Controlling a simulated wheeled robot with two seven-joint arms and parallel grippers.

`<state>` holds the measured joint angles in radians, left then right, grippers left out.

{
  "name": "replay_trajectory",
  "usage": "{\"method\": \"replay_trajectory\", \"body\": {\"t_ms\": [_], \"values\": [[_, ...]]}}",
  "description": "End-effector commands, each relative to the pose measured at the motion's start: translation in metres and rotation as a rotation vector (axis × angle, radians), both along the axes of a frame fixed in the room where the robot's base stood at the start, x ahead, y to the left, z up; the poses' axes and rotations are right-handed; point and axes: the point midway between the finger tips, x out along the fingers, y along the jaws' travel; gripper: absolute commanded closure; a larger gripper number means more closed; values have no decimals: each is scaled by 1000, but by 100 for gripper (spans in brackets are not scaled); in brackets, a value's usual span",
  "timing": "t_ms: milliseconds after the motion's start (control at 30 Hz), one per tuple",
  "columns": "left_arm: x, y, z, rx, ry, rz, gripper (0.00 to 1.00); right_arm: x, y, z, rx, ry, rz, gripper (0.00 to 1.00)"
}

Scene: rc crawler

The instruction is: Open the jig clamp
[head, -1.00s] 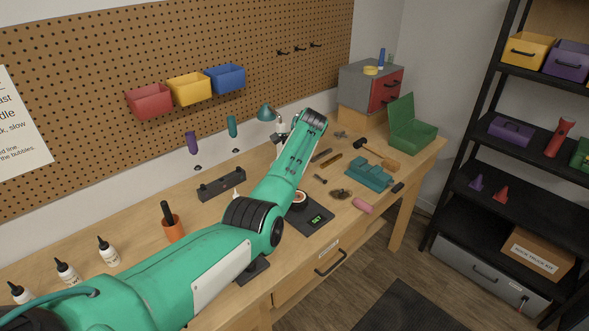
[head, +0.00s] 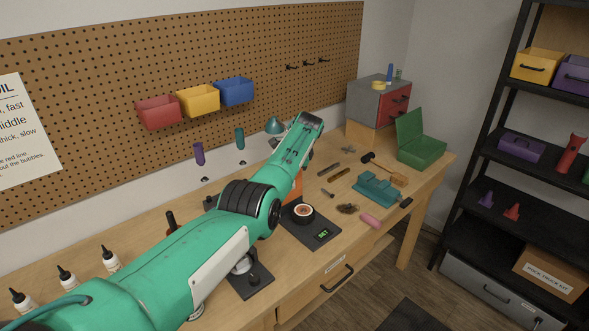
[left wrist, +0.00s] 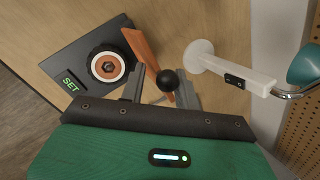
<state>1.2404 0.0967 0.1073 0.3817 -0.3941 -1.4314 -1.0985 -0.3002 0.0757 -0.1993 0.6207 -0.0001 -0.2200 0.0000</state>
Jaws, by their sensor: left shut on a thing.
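My left gripper (left wrist: 162,90) points down at the bench in the left wrist view, with a black ball knob (left wrist: 167,80) between its fingers. An orange piece (left wrist: 141,48) runs just behind the knob; it looks like the jig clamp's lever, but I cannot tell for sure. The orange piece also shows in the head view (head: 293,190), partly behind my left arm. The rest of the clamp and its grip point are hidden by my arm and gripper. My right gripper is in neither view.
A black scale-like unit (left wrist: 72,82) reading "SET" carries a round part (left wrist: 107,66) beside the orange piece. A white lamp stand (left wrist: 235,75) is close on the other side. A teal block (head: 378,190) and green box (head: 420,150) stand further right. White bottles (head: 110,260) line the left.

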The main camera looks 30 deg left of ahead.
Motion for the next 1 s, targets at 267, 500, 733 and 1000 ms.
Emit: {"method": "replay_trajectory", "body": {"t_ms": [267, 500, 733, 1000], "values": [[-3, 7, -5, 8, 11, 6, 59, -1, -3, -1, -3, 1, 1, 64], [-2, 4, -1, 6, 7, 5, 59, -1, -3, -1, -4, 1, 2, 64], [-5, -4, 19, 4, 4, 5, 59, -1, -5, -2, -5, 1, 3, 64], [-13, -23, 70, 4, 0, 5, 59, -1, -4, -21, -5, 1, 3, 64]]}}
